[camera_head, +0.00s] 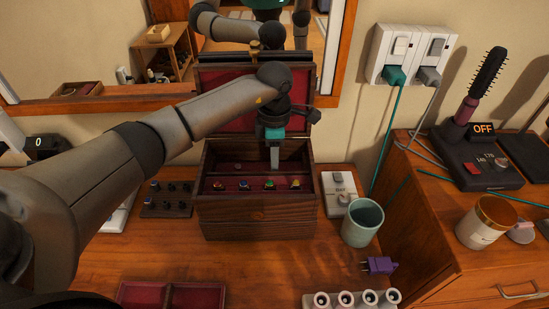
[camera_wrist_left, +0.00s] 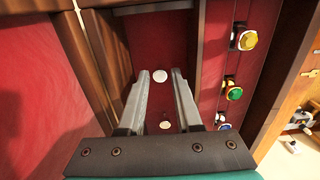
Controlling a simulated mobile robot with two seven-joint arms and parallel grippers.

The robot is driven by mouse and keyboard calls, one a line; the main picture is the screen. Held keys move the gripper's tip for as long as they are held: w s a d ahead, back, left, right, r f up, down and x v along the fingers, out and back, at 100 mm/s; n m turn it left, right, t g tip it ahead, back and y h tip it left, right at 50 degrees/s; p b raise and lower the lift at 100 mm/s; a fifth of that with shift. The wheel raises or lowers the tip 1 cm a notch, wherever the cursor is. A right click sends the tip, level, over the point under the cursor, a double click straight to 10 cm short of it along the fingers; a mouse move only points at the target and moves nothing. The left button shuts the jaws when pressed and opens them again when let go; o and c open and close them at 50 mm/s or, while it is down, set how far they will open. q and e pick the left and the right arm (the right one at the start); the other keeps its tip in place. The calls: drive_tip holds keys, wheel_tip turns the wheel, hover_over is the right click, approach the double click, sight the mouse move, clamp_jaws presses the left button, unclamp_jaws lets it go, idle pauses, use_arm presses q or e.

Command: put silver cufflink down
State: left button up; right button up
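A dark wooden jewelry box (camera_head: 257,217) with red lining stands open on the dresser. My left gripper (camera_head: 275,166) reaches down into its rear compartment. In the left wrist view the left gripper's two fingers (camera_wrist_left: 161,73) are apart, with nothing clamped between them. A round silver disc, likely the silver cufflink (camera_wrist_left: 159,76), shows between the fingertips against the red lining, touching neither finger visibly. I cannot tell which is the cufflink for certain. My right gripper is not in view.
Several jeweled rings (camera_head: 269,185) sit in the box's front row. A green cup (camera_head: 362,222), a purple plug (camera_head: 379,265) and a white switch block (camera_head: 340,193) are to its right. A dark stand with small pieces (camera_head: 167,199) is to its left. The mirror is behind.

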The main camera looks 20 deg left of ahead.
use_arm(q)
drive_tip(key=shift+o, duration=1.1)
drive_tip(key=shift+r, duration=0.1)
drive_tip(key=shift+r+p, duration=0.25)
drive_tip(key=shift+p, duration=0.05)
wheel_tip(320, 180, up, 12)
drive_tip(key=shift+p, duration=0.45)
drive_tip(key=shift+s+f, duration=0.1)
drive_tip(key=shift+f, duration=0.05)
